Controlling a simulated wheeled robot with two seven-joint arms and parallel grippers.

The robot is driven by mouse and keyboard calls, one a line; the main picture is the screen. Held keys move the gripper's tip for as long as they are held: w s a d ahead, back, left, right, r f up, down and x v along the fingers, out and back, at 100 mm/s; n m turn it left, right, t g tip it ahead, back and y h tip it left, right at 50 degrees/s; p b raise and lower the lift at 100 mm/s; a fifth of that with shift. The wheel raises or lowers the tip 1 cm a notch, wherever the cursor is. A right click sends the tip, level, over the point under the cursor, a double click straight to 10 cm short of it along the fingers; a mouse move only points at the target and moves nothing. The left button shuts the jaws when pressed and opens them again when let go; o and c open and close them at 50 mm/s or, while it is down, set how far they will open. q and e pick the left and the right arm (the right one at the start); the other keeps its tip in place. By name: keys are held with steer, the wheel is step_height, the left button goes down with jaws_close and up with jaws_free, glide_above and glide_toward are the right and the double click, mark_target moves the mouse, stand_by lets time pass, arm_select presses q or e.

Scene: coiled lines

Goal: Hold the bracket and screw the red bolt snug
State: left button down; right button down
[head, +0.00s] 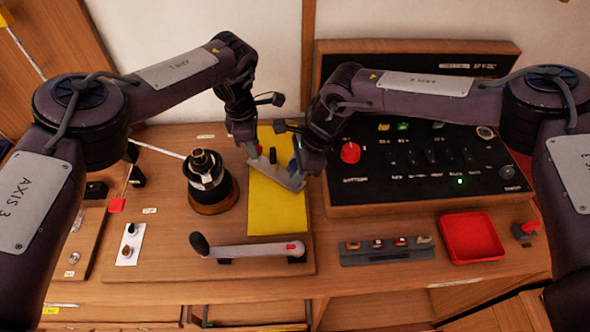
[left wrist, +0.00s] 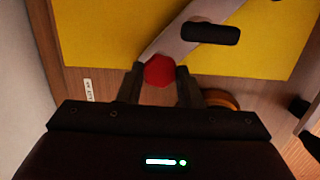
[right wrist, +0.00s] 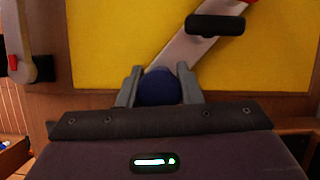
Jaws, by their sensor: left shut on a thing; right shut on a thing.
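The grey bracket (head: 284,179) is a slanted bar over the yellow mat (head: 276,212), with a black upright grip (head: 272,155) at its middle. My left gripper (head: 252,153) is at its upper left end, shut on the red bolt head (left wrist: 159,71), whose six-sided top shows between the fingers in the left wrist view. My right gripper (head: 297,170) is at the other end, shut on a round blue head (right wrist: 159,88) in the right wrist view. The bracket (right wrist: 183,48) runs from there past the black grip (right wrist: 216,25). The bolt's shank is hidden.
A black spool-like stand (head: 208,185) is left of the mat. A lever with a black knob (head: 254,250) lies in front. A black control panel (head: 425,160) stands at the right. A red tray (head: 471,238) and a grey rack (head: 387,252) are at the front right.

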arm_select(q)
steer(key=shift+m, duration=0.3)
steer(key=c, duration=1.2)
jaws_free()
steer(key=shift+o, duration=0.4)
steer(key=o, duration=0.5)
steer(key=shift+r, duration=0.1)
steer(key=shift+r, duration=2.4)
